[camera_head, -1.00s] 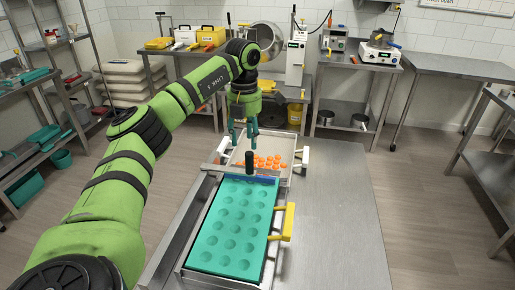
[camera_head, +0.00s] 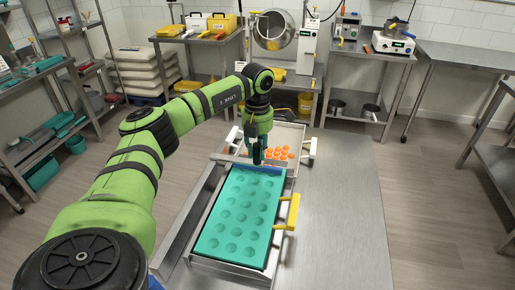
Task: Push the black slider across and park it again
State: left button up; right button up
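The black slider's upright handle (camera_head: 257,155) stands at the far end of the teal mould (camera_head: 229,203), by a blue strip (camera_head: 262,170). The teal mould has rows of round hollows and lies in a metal frame on the steel table. My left gripper (camera_head: 260,152) points down over the handle, its teal fingers around or right beside it. The fingers overlap the handle, so I cannot tell whether they are closed on it. My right gripper is not in view.
A pale tray with orange pieces (camera_head: 283,152) sits just behind the mould. A yellow handle (camera_head: 292,212) sticks out on the mould's right. The steel table (camera_head: 345,225) is clear to the right. A back bench (camera_head: 180,37) holds bins.

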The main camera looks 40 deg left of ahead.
pick_arm(q)
grip_shut()
jog(key=shift+w+a, duration=0.4)
jog(key=shift+w, duration=0.35)
jog(key=shift+w+a, duration=0.35)
jog(key=shift+w, duration=0.35)
jog(key=shift+w+a, duration=0.4)
jog(key=shift+w, duration=0.15)
jog(key=o, duration=0.9)
grip_release()
notch_tip(320, 180, up, 12)
jog(key=shift+r, duration=0.1)
